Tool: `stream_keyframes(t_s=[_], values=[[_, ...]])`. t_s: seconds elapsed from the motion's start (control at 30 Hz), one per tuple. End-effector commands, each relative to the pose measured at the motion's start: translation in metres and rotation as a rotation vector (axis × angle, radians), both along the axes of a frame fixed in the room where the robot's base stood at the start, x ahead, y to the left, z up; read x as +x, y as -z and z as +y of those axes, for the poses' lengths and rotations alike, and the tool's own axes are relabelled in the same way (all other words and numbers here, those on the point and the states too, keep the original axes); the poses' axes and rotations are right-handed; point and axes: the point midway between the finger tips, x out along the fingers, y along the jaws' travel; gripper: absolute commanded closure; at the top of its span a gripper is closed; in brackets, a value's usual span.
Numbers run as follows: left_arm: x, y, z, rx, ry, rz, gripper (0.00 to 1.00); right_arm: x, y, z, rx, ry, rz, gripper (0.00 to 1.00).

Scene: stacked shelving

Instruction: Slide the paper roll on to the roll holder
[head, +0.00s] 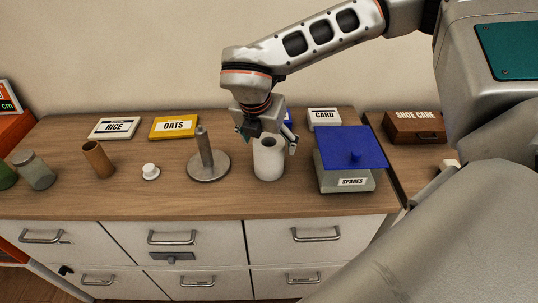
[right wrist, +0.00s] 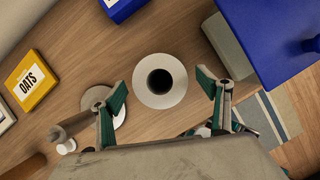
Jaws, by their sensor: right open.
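The white paper roll (head: 268,160) stands upright on the wooden counter, its hollow core facing up. The roll holder (head: 208,168) is a grey round base with an upright post, standing just left of the roll. My right gripper (head: 267,140) is open over the top of the roll. In the right wrist view, the roll (right wrist: 160,80) shows between the spread fingers of my right gripper (right wrist: 163,88), with gaps on both sides. The holder (right wrist: 75,128) is partly hidden behind the left finger there. My left gripper is not in view.
A grey SPARES box with a blue lid (head: 352,148) stands close right of the roll. A small white knobbed piece (head: 151,172) and a brown cylinder (head: 98,160) stand left of the holder. RICE (head: 114,128) and OATS (head: 173,126) boxes lie behind. Counter in front is clear.

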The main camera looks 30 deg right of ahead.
Motion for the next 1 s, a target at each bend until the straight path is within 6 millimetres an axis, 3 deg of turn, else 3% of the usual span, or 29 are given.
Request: stream_keyframes(t_s=[0.1, 0.37, 0.57, 1.0], values=[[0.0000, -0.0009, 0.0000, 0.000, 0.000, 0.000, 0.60, 0.0023, 0.0104, -0.0037, -0.001, 0.000, 0.001, 0.24], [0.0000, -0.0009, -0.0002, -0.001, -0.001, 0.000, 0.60, 0.0033, 0.0132, -0.0044, 0.000, 0.000, 0.000, 0.24], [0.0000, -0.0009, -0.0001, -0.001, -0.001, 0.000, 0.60, 0.0031, 0.0132, -0.0043, 0.001, 0.000, 0.001, 0.67], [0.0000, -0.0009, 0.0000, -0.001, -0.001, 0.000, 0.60, 0.0035, 0.0067, -0.0042, 0.001, 0.000, -0.001, 0.67]])
